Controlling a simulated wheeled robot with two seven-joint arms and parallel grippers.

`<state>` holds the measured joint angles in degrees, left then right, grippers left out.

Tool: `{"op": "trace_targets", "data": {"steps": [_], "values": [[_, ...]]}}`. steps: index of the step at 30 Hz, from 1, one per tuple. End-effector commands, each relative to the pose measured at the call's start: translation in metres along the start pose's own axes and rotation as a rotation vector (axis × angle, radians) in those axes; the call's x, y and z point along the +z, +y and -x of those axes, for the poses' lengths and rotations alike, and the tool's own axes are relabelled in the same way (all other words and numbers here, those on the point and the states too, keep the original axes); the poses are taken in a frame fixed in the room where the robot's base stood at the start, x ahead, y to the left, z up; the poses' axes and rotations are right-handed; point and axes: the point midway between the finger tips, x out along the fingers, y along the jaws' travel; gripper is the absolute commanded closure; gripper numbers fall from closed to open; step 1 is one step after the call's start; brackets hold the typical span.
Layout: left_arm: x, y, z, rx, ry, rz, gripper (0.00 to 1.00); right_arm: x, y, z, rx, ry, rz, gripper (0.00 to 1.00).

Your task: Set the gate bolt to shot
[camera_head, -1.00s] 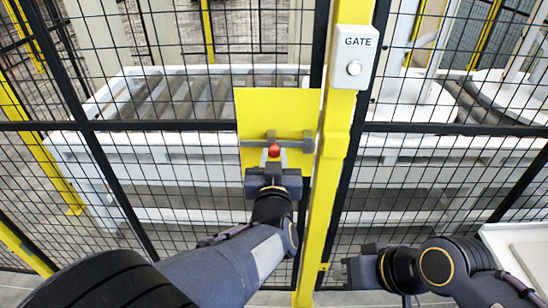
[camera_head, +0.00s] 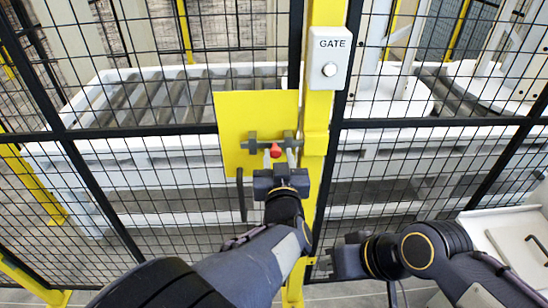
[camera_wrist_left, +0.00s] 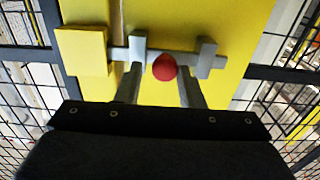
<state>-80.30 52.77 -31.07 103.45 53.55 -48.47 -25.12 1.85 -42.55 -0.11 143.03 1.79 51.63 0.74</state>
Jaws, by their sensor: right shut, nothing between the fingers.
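The gate bolt is a grey bar (camera_head: 262,145) with a red knob (camera_head: 275,149), lying across two grey brackets on a yellow plate (camera_head: 230,115). In the left wrist view the red knob (camera_wrist_left: 165,67) sits between the brackets. There the bar spans the gap at the plate's edge and meets a yellow block (camera_wrist_left: 80,50); how deep it enters is hidden. My left gripper (camera_head: 279,157) has its fingers spread, one each side of the knob, with visible space around it. My right gripper (camera_head: 334,262) is shut and empty, low beside the yellow post.
The yellow post (camera_head: 317,120) carries a white GATE box (camera_head: 328,58) with a round button. Black mesh fencing fills both sides, with a roller conveyor (camera_head: 165,95) behind it. A dark handle (camera_head: 241,195) hangs below the plate. A white tray (camera_head: 515,235) stands at the right.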

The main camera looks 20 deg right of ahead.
Motion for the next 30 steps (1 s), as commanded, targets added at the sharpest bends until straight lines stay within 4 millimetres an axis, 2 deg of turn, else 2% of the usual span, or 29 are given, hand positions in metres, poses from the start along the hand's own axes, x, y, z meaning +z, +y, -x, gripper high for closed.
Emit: {"op": "trace_targets", "data": {"steps": [1, 3, 13, 24, 30], "values": [[0.000, 0.001, 0.000, 0.002, 0.000, 0.000, 0.60, 0.000, 0.000, 0.000, 0.000, 0.000, 0.000, 1.00], [0.000, 0.000, 0.000, 0.001, 0.000, 0.000, 0.54, 0.000, 0.000, 0.000, 0.000, 0.000, 0.000, 1.00], [0.001, -0.001, 0.005, -0.001, -0.001, 0.000, 0.54, 0.001, 0.001, -0.001, 0.000, 0.000, 0.000, 1.00], [0.001, 0.001, 0.063, 0.002, 0.000, 0.001, 0.54, 0.004, 0.003, -0.007, 0.000, 0.000, 0.000, 1.00], [0.001, 0.000, 0.078, 0.000, 0.000, -0.001, 0.54, 0.004, 0.004, -0.008, 0.000, 0.000, 0.000, 1.00]]}}
